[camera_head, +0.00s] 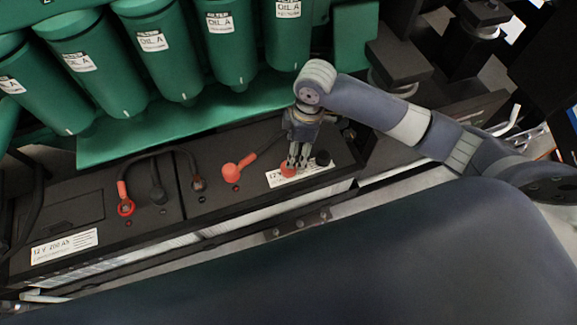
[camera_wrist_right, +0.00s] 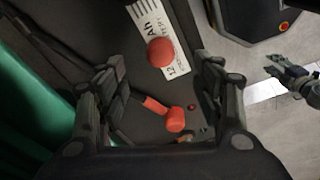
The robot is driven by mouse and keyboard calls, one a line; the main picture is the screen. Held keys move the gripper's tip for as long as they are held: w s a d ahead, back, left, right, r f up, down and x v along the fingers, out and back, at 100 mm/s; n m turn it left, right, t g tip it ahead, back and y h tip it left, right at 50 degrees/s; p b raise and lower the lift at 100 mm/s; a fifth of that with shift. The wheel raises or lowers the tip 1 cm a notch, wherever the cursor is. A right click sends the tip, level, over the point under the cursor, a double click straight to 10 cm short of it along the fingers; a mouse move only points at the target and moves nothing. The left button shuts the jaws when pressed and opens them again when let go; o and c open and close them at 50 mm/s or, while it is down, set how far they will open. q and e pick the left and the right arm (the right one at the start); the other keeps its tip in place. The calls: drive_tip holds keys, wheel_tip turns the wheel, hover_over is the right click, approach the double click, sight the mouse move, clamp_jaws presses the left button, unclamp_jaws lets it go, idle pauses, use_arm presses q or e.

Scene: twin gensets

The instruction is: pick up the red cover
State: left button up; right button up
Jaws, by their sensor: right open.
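A red terminal boot with a cable (camera_head: 231,172) lies left of the cover. Green filter cylinders (camera_head: 232,45) and a green ledge (camera_head: 150,135) stand behind the batteries. A red ring terminal (camera_head: 126,208) is farther left.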

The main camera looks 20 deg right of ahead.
drive_tip(key=f, duration=0.3)
drive_tip(key=a+f, duration=0.1)
drive_tip(key=f, duration=0.2)
drive_tip(key=f+p, duration=0.1)
drive_tip(key=f, duration=0.3)
drive_tip(key=shift+w+a, duration=0.35)
drive_tip(key=shift+a, duration=0.05)
drive_tip(key=c, duration=1)
